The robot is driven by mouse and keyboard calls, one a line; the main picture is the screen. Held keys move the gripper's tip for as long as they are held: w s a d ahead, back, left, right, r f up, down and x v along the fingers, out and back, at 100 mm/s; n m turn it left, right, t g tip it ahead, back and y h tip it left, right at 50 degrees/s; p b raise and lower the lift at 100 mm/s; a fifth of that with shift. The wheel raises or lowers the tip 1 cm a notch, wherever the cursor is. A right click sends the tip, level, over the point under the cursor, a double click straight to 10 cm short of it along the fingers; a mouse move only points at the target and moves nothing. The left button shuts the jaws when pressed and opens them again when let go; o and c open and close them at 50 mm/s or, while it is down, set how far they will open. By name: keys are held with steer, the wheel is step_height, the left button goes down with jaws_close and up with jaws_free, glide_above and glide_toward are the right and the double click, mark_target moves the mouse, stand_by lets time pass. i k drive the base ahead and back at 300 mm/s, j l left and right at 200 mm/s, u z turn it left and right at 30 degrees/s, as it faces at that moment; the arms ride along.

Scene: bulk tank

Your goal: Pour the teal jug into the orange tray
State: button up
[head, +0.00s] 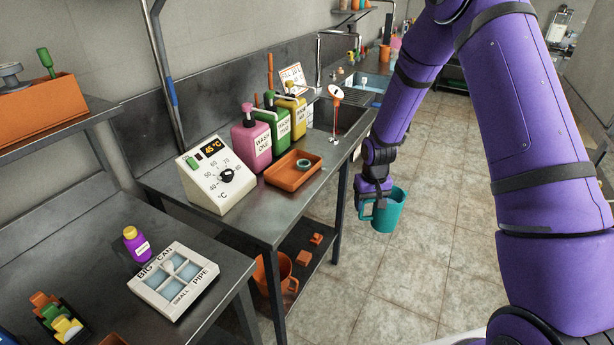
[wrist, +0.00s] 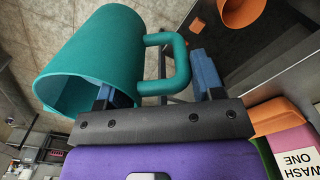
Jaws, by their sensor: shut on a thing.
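The teal jug (head: 388,211) hangs in the air over the tiled floor, just beyond the counter's right edge, and looks about upright in the head view. My gripper (head: 374,200) is shut on its handle, at the jug's left side. The wrist view shows the jug (wrist: 95,55) close up with its handle between the fingers of my gripper (wrist: 155,85). I cannot see what is inside the jug. The orange tray (head: 282,179) lies on the steel counter, to the left of the jug and apart from it. A small green ring-like thing (head: 303,165) sits in the tray.
A white temperature box (head: 208,190) stands left of the tray. Pink (head: 251,145), green (head: 277,128) and yellow (head: 297,113) pump bottles stand behind it. A thin orange-topped post (head: 335,105) rises near the sink. An orange bucket (head: 273,275) is below.

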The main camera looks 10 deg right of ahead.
mark_target(284, 175)
steer(key=i+l+u, duration=0.15)
steer(key=l+u, duration=0.2)
steer(key=l, duration=0.4)
steer(key=l+u, duration=0.4)
steer(key=l, duration=0.3)
steer(key=l+u, duration=0.35)
steer(key=l, duration=0.45)
